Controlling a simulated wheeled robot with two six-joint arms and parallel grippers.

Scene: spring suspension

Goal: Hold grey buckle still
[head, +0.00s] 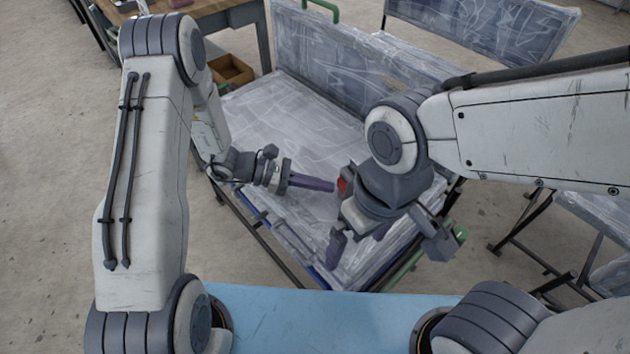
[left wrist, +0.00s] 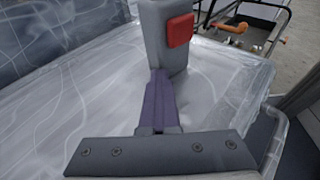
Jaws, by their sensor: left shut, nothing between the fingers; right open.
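The grey buckle (left wrist: 160,48) stands upright in the left wrist view, with a red button on its side. In the head view only its red button (head: 342,184) shows clearly; the rest is largely hidden by my right wrist. My left gripper (head: 332,186) is shut, its purple fingers pointing right at the buckle. In the left wrist view its fingertips (left wrist: 160,76) overlap the buckle's lower part; I cannot tell whether they touch it. My right gripper (head: 358,241) is open, just below the buckle in the head view, its fingers pointing down.
A plastic-wrapped seat (head: 290,115) with a raised back lies under both grippers on a metal frame. A wooden workbench (head: 225,18) and a box (head: 232,72) are at the back left. Another wrapped seat (head: 480,22) stands at the back right. Open floor lies at left.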

